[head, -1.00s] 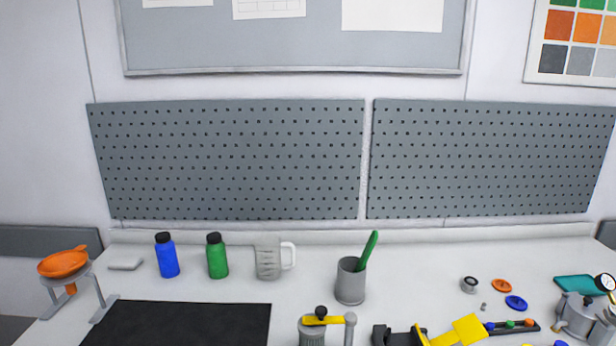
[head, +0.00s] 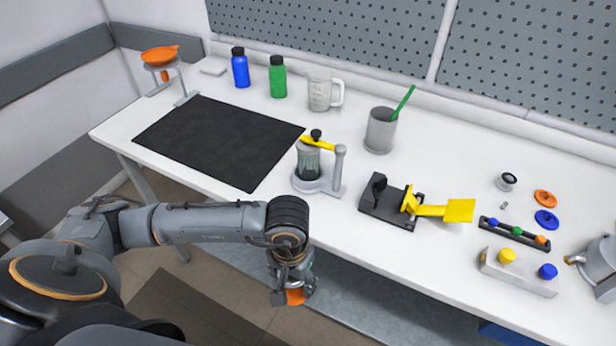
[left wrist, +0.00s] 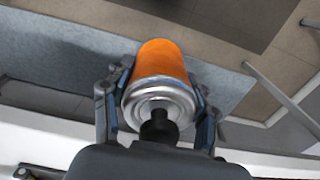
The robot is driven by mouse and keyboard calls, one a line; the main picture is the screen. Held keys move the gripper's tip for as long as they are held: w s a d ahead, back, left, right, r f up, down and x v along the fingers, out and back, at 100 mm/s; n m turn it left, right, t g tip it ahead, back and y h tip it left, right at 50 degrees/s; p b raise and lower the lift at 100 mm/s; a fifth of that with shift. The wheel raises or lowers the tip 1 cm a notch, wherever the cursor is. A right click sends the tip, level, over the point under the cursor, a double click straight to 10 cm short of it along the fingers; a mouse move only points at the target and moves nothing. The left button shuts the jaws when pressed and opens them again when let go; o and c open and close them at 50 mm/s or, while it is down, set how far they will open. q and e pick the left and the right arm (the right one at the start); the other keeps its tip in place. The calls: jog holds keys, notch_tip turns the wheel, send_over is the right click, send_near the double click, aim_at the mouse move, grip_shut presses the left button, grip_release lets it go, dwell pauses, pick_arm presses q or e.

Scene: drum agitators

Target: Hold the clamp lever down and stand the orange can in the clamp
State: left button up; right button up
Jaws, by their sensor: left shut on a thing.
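The orange can (head: 294,297) is in my left gripper (head: 293,284), below and in front of the table's front edge. In the left wrist view the can (left wrist: 163,58) has a silver rim and a dark knob at its near end, and the fingers of the left gripper (left wrist: 160,100) are closed on both its sides. The clamp (head: 381,203) stands on the table, a dark base with a yellow jaw and a yellow lever (head: 458,210) that reaches to the right. Nothing stands in the clamp. My right gripper is not in view.
A grey device with a yellow handle (head: 309,172) stands left of the clamp. A grey cup (head: 380,131) with a green stick is behind. A black mat (head: 215,140) lies on the left. A strip of coloured knobs (head: 514,233) and a white block (head: 518,272) are on the right.

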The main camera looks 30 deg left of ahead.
pick_arm(q)
jog(key=w+d+r+p, duration=0.3)
jog(key=w+d+r, duration=0.1)
jog(key=w+r, duration=0.45)
jog(key=w+d+r+p, duration=0.2)
jog(key=w+d+r, duration=0.2)
jog(key=w+r, duration=0.45)
jog(key=w+d+r+p, duration=0.35)
jog(key=w+r, duration=0.35)
jog(key=w, duration=0.3)
jog(key=f+b, duration=0.1)
jog(key=f, duration=0.2)
jog(key=f+b, duration=0.1)
jog(key=f, duration=0.1)
jog(key=shift+s+d+f, duration=0.1)
jog(key=shift+d+f, duration=0.1)
jog(key=shift+f, duration=0.2)
